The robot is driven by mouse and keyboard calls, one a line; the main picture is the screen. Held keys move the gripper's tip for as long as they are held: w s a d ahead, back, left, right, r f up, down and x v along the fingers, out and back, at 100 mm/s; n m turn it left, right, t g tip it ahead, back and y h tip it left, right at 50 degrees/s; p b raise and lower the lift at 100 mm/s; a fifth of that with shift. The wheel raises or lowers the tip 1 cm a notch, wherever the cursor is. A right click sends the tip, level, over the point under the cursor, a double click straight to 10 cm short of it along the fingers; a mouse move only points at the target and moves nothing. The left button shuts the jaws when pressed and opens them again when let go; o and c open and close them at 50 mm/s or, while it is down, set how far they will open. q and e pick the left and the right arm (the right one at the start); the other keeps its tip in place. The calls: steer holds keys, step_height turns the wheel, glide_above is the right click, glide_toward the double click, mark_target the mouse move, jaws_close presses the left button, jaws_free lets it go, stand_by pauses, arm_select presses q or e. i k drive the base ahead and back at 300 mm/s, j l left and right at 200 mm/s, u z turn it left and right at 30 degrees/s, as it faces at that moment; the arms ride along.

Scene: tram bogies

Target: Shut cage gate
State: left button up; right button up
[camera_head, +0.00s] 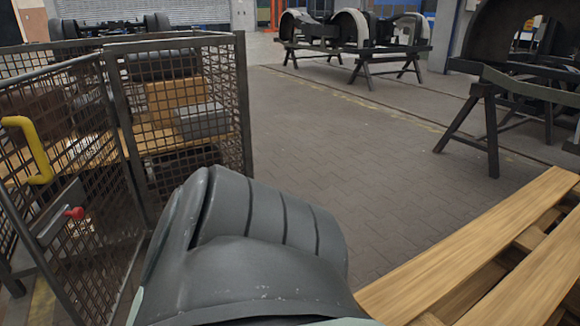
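The cage gate (92,240) is a dark mesh panel at the left. It carries a yellow handle (33,150) and a latch with a red knob (75,213). It meets the cage's mesh panel (240,110) near a dark upright and stands at an angle to it, with its latch edge towards me, so it looks open. Neither of my grippers is in view, and nothing is seen touching the gate.
Boxes, one brown (177,100) and one grey (202,121), sit inside the cage. A large dark grey ribbed shape hides floor at the bottom centre. A wooden pallet (425,285) lies at the lower right. Trestles (490,125) stand behind. Middle floor is clear.

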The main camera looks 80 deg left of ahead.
mark_target(74, 196)
steer(key=u, duration=3.8)
